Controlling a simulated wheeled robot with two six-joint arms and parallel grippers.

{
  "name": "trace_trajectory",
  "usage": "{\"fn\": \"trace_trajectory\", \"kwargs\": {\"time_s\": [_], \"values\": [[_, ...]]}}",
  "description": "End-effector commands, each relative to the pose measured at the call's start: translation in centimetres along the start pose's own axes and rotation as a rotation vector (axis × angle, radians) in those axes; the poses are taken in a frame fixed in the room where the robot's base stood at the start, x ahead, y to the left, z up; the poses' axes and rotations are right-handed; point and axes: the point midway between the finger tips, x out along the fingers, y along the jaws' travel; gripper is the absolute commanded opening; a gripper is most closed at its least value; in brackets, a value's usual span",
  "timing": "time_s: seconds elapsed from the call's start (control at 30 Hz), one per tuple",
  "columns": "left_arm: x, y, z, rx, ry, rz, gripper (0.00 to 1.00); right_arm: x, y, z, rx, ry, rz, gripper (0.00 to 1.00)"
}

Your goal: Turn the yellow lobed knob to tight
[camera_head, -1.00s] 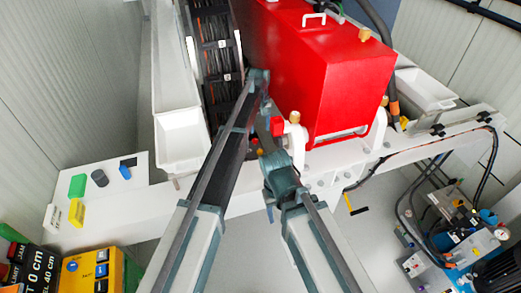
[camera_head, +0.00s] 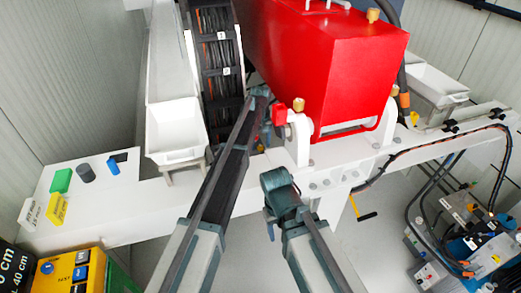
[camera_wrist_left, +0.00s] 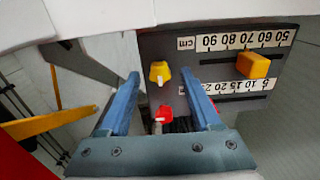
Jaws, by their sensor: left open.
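The yellow lobed knob (camera_wrist_left: 159,73) sits on a dark grey panel (camera_wrist_left: 212,46) in the left wrist view. A small pale mark or stub shows at its lower edge. My left gripper (camera_wrist_left: 160,82) is open. Its two blue fingers point at the panel, one on each side of the knob in the picture. I see no contact, and the remaining distance is hard to tell. In the head view my left arm reaches up beside the red housing (camera_head: 335,75), and its gripper is mostly hidden.
A red knob (camera_wrist_left: 165,112) sits just below the yellow one, between the fingers. A yellow slider (camera_wrist_left: 253,65) lies right of them between white number scales. A yellow bar (camera_wrist_left: 45,124) is at the left. A white ledge (camera_wrist_left: 75,22) runs above.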

Motion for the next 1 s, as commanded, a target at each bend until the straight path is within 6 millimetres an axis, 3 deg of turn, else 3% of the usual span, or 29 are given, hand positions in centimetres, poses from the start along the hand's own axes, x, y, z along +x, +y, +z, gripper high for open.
{"fn": "trace_trajectory", "kwargs": {"time_s": [0.3, 0.67, 1.0], "values": [[0.22, 0.0, 0.0, 0.0, 0.0, 0.0, 0.63, 0.22, -0.02, -0.01, 0.0, 0.0, 0.0, 0.57], [0.22, 0.0, 0.0, 0.0, 0.0, 0.0, 0.0, 0.22, -0.02, -0.01, 0.0, 0.0, 0.0, 0.57], [0.23, 0.01, 0.0, 0.024, 0.0, 0.0, 0.0, 0.23, -0.02, -0.01, 0.0, 0.0, 0.0, 0.57]]}}
